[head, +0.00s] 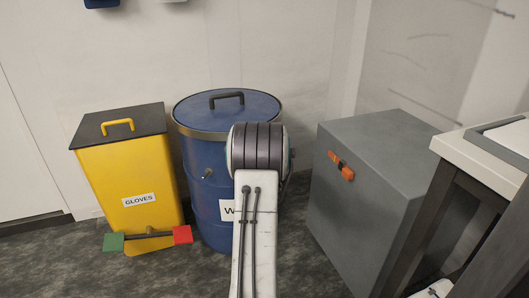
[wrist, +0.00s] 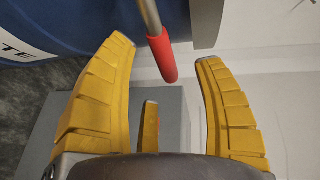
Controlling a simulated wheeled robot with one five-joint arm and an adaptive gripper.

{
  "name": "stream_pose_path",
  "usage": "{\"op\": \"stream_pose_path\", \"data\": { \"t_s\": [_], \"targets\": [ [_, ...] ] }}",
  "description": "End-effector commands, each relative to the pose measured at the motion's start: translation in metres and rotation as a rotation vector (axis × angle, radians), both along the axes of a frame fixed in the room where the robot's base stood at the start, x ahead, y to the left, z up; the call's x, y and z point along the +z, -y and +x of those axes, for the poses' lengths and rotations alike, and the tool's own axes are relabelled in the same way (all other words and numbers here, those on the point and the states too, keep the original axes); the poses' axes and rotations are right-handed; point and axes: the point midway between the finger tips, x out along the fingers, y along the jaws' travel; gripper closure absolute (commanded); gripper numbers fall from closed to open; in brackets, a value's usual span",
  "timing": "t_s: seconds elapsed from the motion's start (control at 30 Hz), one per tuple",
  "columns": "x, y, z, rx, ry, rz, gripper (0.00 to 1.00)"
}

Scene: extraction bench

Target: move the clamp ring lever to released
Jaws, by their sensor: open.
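The blue drum (head: 205,208) stands upright in the middle of the head view, with a grey clamp ring (head: 186,131) around its lid. My arm covers part of its right side and hides my gripper there. In the wrist view, the lever (wrist: 149,14) is a thin metal rod ending in a red grip (wrist: 163,58). My gripper (wrist: 165,50) is open, with one yellow finger on either side of the red grip. Gaps show on both sides, so the fingers appear apart from it. The drum (wrist: 90,15) fills the upper left of the wrist view.
A yellow gloves bin (head: 130,180) stands left of the drum, with a red and green bar (head: 148,236) low in front. A grey cabinet (head: 365,205) with an orange latch (head: 341,166) stands close on the right. A white-topped bench (head: 470,150) is at the right edge.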

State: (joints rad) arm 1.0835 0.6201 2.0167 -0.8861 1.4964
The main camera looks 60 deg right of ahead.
Motion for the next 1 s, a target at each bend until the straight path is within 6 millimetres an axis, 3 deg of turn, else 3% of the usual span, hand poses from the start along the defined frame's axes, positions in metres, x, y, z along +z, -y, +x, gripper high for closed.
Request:
{"op": "stream_pose_path", "data": {
  "t_s": [0.4,0.87,1.0],
  "targets": [
    [-0.007,0.029,0.016,0.001,-0.001,0.0,0.37],
    [-0.007,0.033,0.018,0.001,-0.002,0.001,0.36],
    [-0.007,0.033,0.018,0.001,-0.002,0.001,0.48]
  ]
}}
